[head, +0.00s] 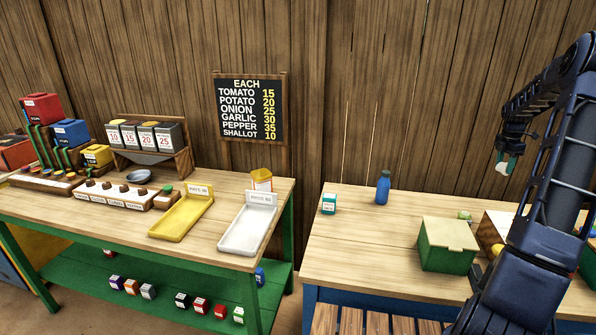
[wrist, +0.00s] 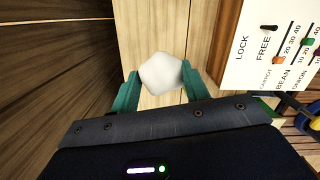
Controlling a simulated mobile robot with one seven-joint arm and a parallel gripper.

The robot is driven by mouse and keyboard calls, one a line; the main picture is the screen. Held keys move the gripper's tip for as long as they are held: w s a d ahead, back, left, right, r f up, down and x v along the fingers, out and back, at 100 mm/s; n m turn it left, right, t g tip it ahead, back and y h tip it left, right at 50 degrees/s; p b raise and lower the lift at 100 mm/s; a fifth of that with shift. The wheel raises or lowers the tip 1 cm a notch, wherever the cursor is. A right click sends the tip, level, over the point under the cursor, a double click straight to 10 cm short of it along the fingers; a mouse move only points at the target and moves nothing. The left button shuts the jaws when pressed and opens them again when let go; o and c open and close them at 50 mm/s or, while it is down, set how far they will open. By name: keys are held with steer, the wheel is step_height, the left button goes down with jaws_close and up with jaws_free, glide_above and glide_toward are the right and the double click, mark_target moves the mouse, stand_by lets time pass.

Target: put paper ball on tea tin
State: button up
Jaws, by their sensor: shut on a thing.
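My gripper (head: 507,163) is raised above the right table in the head view, at the far right. Its teal fingers (wrist: 160,82) are shut on the white, faceted paper ball (wrist: 162,72) in the wrist view. The ball also shows as a small pale shape below the fingers in the head view (head: 502,168). A small teal box with a white label (head: 328,203) stands at the left of the right table and looks like the tea tin; its label is too small to read. My gripper is well to the right of it and higher.
A blue bottle (head: 383,188) stands right of the teal box. A green box with a cream lid (head: 447,246) stands farther right on the table (head: 350,255). A board marked LOCK and FREE (wrist: 262,50) is close to my gripper's right in the wrist view. Table space around the teal box is clear.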

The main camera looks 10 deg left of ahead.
steer(key=w+a+r+n, duration=0.2)
steer(key=w+a+n, duration=0.15)
steer(key=a, duration=1.35)
steer(key=w+a+r+n, duration=0.25)
steer(key=w+a, duration=0.25)
steer(key=a, duration=1.2)
steer(key=w+a+r+n, duration=0.2)
steer(key=w+a+n, duration=0.25)
steer(key=a, duration=1.35)
step_height(320, 180, up, 5)
steer(key=n+t+y, duration=0.1)
steer(key=n+y, duration=0.1)
steer(key=n, duration=0.7)
glide_above(259, 176)
steer(key=shift+f, duration=0.2)
step_height(259, 176, down, 20)
steer(key=shift+s+r, duration=0.1)
steer(key=shift+r, duration=0.1)
steer(key=shift+c, duration=0.2)
steer(key=shift+f, duration=0.1)
